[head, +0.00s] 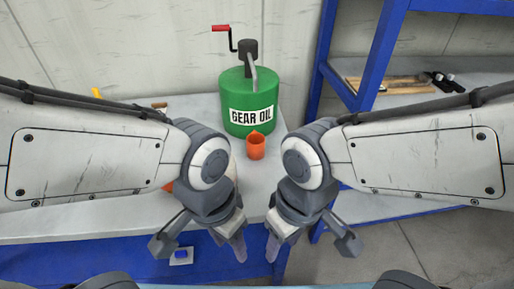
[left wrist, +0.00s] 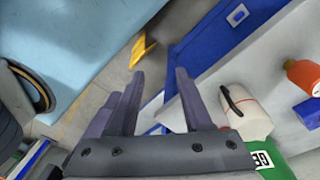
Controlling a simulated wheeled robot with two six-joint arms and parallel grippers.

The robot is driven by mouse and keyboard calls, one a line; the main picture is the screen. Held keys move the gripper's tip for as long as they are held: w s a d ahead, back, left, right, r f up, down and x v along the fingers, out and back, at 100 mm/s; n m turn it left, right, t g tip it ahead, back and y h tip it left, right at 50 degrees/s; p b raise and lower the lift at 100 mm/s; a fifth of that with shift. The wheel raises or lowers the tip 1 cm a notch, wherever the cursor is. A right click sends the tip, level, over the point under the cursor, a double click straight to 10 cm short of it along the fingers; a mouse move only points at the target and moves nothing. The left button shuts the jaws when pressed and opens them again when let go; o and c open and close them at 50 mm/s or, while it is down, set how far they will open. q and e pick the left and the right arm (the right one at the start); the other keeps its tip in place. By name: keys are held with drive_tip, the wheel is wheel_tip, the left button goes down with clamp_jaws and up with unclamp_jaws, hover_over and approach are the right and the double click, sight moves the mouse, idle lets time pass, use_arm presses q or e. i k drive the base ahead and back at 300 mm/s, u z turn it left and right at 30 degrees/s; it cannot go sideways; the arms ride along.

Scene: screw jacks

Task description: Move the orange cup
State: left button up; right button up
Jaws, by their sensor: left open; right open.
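The orange cup (head: 256,147) stands upright on the light grey workbench (head: 262,190), just in front of a green gear oil drum (head: 248,95). My left gripper (head: 200,246) is open and empty, low in front of the bench and left of the cup. My right gripper (head: 310,246) is also open and empty, to the right of the cup. Both are nearer to the camera than the cup. The left wrist view shows my left gripper's spread fingers (left wrist: 158,85) with nothing between them. The cup is not clearly identifiable there.
The drum carries a pump with a red crank handle (head: 221,28). A blue shelf frame (head: 375,55) stands right of the bench. My left arm hides part of the bench.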

sight(255, 141)
drive_tip(key=z, duration=1.95)
drive_tip(key=k, duration=0.9)
drive_tip(key=u, duration=1.6)
drive_tip(key=i, duration=1)
